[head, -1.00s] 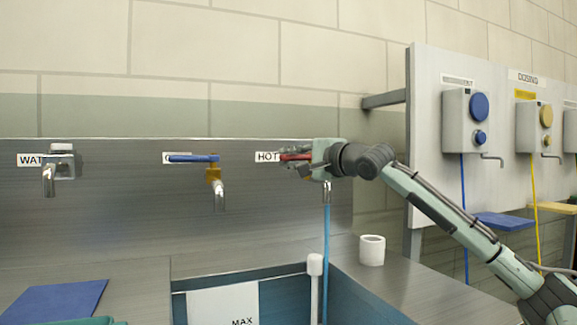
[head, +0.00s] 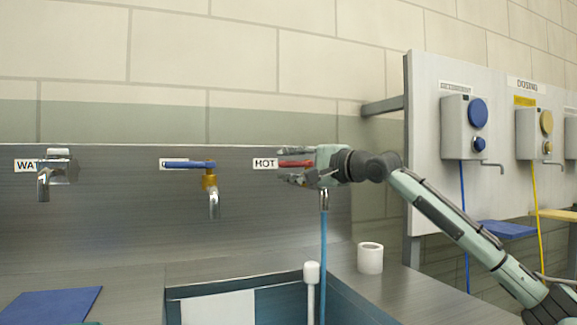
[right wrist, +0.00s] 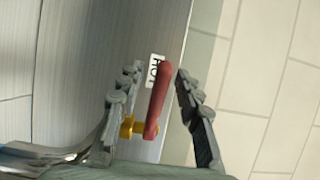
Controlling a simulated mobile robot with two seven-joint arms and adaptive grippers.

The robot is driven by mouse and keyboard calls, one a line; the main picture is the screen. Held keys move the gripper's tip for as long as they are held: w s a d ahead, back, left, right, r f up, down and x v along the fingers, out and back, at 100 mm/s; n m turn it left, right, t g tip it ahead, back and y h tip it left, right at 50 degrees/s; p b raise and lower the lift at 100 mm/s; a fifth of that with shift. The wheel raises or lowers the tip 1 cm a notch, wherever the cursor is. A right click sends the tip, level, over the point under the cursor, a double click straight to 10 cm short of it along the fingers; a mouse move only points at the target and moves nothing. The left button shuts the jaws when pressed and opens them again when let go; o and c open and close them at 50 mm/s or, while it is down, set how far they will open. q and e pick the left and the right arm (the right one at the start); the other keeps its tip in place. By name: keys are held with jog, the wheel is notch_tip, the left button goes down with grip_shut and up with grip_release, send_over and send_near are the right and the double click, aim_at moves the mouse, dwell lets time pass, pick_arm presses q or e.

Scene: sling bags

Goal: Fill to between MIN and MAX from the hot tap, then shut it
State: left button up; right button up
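The hot tap's red lever (head: 296,163) points left, beside the HOT label (head: 265,163). My right gripper (head: 283,164) is open around it, one finger above and one below. In the right wrist view the lever (right wrist: 158,95) stands between the two fingers (right wrist: 155,82), with a gap on each side. A blue stream (head: 323,255) runs down from the hot spout (head: 324,200) towards the sink basin (head: 345,290). In the basin a white panel (head: 218,308) shows; its MAX mark and the water level are out of view. My left gripper is not in view.
A blue-levered tap (head: 208,180) and a tap by a WA... label (head: 50,178) are left along the steel backsplash. A white cup (head: 370,258) stands on the right counter. A white round-topped post (head: 312,272) rises at the basin. Wall dispensers (head: 465,125) are right.

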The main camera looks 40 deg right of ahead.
jog(key=shift+s, duration=0.1)
jog(key=shift+s+f, duration=0.15)
jog(key=shift+s, duration=0.55)
jog(key=s+d, duration=0.1)
jog(key=s, duration=0.9)
jog(key=shift+s, duration=0.2)
